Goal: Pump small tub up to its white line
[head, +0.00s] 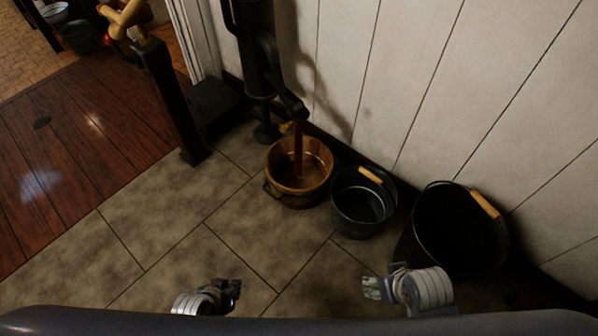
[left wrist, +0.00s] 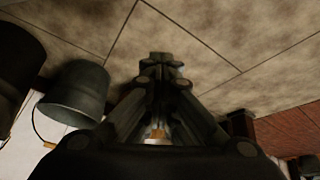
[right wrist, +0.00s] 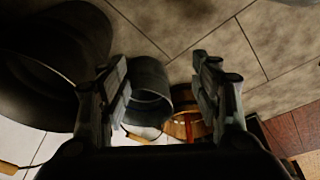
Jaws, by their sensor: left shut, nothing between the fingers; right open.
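A wooden tub (head: 275,183) stands on the tiles under the spout of a black hand pump (head: 258,50). A reddish-brown vertical strip (head: 298,150) runs from the spout into the tub; I cannot tell if it is liquid. I see no white line. The tub also shows in the right wrist view (right wrist: 178,128), partly hidden by a finger. My left gripper (head: 232,290) is shut and empty, in front of the tub and apart from it. My right gripper (head: 372,288) is open and empty, in front of the buckets. The left wrist view shows its closed fingers (left wrist: 160,62).
A small grey metal bucket (head: 350,222) stands right of the tub, and a large black bucket (head: 420,245) right of that. A white plank wall (head: 420,80) is behind them. A dark post (head: 172,100) stands left of the pump. Tiles at the front left are clear.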

